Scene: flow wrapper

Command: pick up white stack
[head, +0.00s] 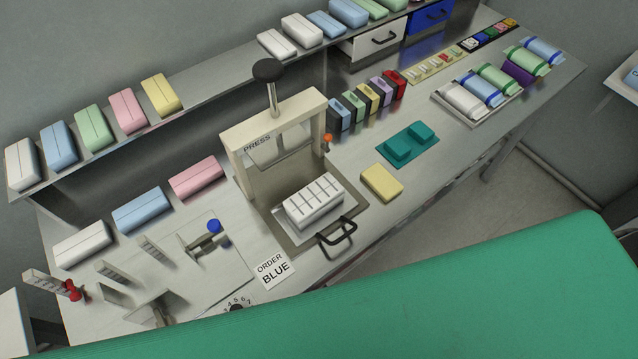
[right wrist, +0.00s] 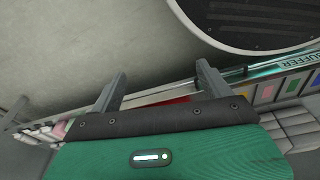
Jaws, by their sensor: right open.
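Several white packs are in the head view. One white stack (head: 83,244) lies on the bench at the front left, beside a blue stack (head: 143,208) and a pink stack (head: 197,178). A white pack (head: 22,166) stands at the left end of the shelf, and a white ribbed block (head: 314,203) sits in the press tray. My right gripper (right wrist: 160,88) shows in the right wrist view, open and empty, with its fingers apart and no white stack between them. Neither gripper shows in the head view.
The press (head: 275,135) stands mid-bench, with a black tray handle (head: 338,235) at its front. Upright metal plates and a red knob (head: 72,291) are at the front left. An order card (head: 275,269) reads BLUE. A yellow block (head: 381,183) lies right of the press.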

